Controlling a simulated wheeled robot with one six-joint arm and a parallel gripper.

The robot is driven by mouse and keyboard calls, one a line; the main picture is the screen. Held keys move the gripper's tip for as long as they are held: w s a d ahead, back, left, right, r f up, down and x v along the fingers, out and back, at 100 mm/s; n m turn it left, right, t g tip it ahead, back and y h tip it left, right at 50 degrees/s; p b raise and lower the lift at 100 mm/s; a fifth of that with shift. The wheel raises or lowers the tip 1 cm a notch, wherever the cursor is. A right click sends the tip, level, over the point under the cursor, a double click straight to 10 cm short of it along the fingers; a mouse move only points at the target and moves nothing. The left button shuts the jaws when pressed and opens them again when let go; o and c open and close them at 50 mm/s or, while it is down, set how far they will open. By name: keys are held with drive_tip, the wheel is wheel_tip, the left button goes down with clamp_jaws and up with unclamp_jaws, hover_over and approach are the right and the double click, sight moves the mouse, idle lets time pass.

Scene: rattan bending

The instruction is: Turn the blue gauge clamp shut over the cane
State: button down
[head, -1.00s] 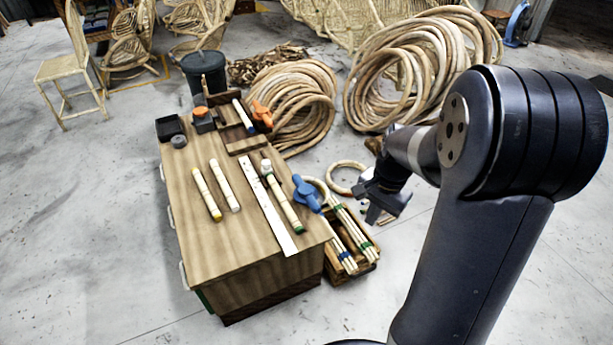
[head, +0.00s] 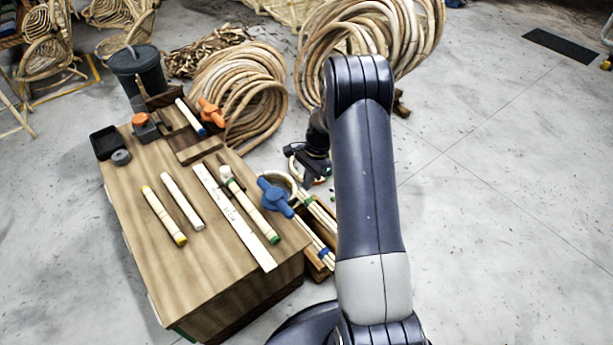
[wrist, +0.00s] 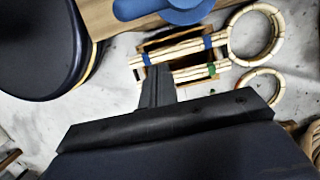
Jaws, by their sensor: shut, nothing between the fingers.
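The blue gauge clamp (head: 276,196) stands at the right edge of the wooden bench, its lever pointing up and left in the head view. Its blue part also shows at the top edge of the wrist view (wrist: 165,8). A pale cane with a green end (head: 250,208) lies on the bench just left of the clamp; I cannot tell whether the clamp touches it. My gripper (head: 308,178) is beyond the bench's right edge, up and right of the clamp and apart from it. In the wrist view its fingers (wrist: 157,88) are together and empty.
A white ruler (head: 235,217) and two more canes (head: 164,215) lie on the bench. An orange clamp (head: 211,112) is at the back. A crate of banded canes (head: 318,225) stands on the floor beside the bench. Large rattan coils (head: 240,90) lie behind.

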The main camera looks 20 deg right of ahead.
sight(275, 200)
drive_tip(key=s+a+f+b, duration=0.1)
drive_tip(key=a+f, duration=0.3)
drive_tip(key=a, duration=0.1)
drive_tip(key=shift+s+b, duration=0.35)
